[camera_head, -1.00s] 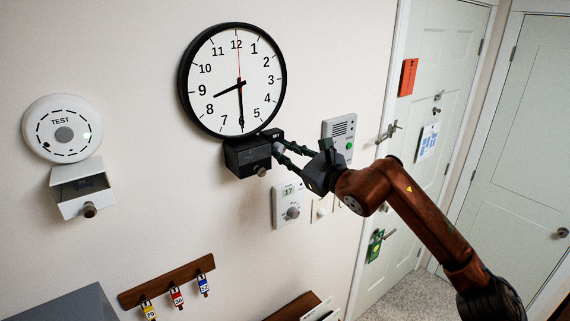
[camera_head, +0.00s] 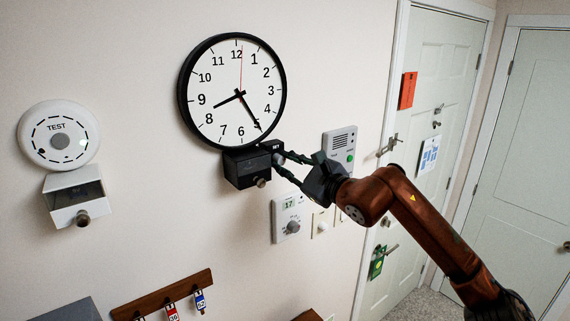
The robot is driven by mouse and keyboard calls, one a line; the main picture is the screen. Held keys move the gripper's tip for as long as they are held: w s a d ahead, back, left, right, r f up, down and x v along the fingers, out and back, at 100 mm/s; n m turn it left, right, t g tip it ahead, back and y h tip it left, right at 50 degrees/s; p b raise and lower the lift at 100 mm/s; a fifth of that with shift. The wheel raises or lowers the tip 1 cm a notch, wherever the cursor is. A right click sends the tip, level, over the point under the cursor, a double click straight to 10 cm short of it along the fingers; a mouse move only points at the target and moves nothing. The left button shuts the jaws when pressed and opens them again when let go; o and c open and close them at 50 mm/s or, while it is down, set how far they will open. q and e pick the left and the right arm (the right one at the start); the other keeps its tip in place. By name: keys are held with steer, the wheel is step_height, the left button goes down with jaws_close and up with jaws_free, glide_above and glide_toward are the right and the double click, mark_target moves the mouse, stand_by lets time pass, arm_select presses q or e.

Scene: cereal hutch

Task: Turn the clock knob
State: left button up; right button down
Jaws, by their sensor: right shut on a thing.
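The round wall clock (camera_head: 232,91) with a black rim hangs at the upper middle. Its short hand is a little past 8 and its long hand is near 5. A black box (camera_head: 243,170) sits right under it, with a small grey clock knob (camera_head: 278,158) on its right side beside a "SET" label. My right gripper (camera_head: 281,162) reaches in from the right and is shut on the clock knob, one finger above and one below. The fingers partly hide the knob. My left gripper is not in view.
A round TEST alarm (camera_head: 60,141) with a white box (camera_head: 80,203) below is at left. A thermostat (camera_head: 290,217) and intercom (camera_head: 340,143) are near my right arm. A key rack (camera_head: 165,297) is low on the wall. Doors stand at right.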

steer(key=c, duration=2)
jaws_free()
steer(key=v, duration=1.2)
steer(key=shift+s+f, duration=0.1)
steer(key=shift+s, duration=0.05)
steer(key=shift+f, duration=0.1)
